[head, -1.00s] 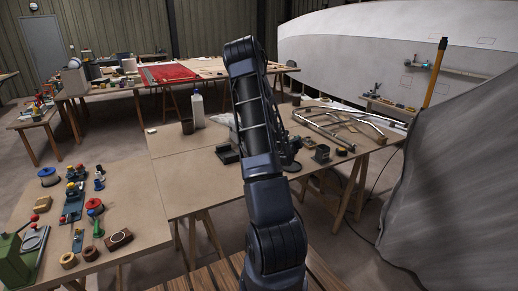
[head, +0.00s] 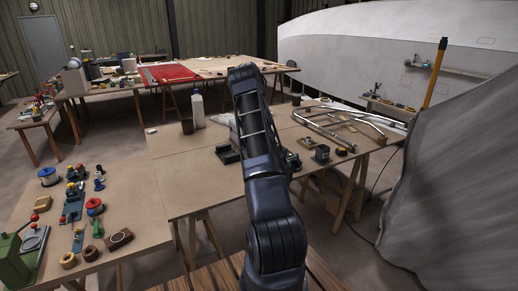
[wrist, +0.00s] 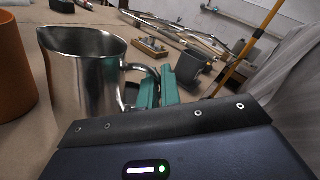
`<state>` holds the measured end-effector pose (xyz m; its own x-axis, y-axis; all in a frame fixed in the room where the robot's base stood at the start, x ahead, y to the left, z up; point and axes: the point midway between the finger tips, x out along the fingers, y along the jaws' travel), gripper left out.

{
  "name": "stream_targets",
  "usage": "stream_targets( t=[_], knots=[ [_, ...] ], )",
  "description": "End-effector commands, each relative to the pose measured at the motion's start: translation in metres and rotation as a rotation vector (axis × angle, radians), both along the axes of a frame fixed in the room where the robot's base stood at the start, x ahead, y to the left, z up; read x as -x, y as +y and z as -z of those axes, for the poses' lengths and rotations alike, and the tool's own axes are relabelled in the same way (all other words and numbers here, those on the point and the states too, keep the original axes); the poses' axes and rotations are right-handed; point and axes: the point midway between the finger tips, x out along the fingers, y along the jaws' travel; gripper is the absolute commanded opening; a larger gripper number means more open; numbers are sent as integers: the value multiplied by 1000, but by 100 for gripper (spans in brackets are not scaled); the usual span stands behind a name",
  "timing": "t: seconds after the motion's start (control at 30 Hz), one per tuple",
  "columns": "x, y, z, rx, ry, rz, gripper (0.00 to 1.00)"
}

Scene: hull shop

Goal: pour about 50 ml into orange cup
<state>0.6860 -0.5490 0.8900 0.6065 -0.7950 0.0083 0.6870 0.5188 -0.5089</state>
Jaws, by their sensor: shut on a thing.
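A shiny metal jug (wrist: 85,75) with a spout and a side handle stands out in the wrist view, close in front of me. My gripper (wrist: 155,88) has green fingers shut on its handle. The jug looks roughly upright; its contents are not visible. An orange-brown cup (wrist: 12,75) is cut off by the left edge of the wrist view, left of the jug and apart from it. In the head view my arm hides the gripper and the jug.
A dark brown cup (head: 187,126) and a white bottle (head: 198,110) stand toward the back left. Metal frames (head: 340,122) lie at the right.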

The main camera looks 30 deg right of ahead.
Motion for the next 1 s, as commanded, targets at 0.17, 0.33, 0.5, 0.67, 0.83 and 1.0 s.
stream_targets(
  t=[0.17, 0.33, 0.5, 0.67, 0.83, 1.0],
  knots=[
    [-1, 1, -2, 1, -1, 2, 0],
    [-4, 4, -8, 26, 33, 2, 0],
    [-10, 8, -18, 71, 97, 3, 0],
    [-19, 14, -30, 129, 180, 2, 0],
    [-28, 21, -43, 192, 271, 3, 0],
    [-40, 29, -68, 256, 359, 2, 0]
  ],
)
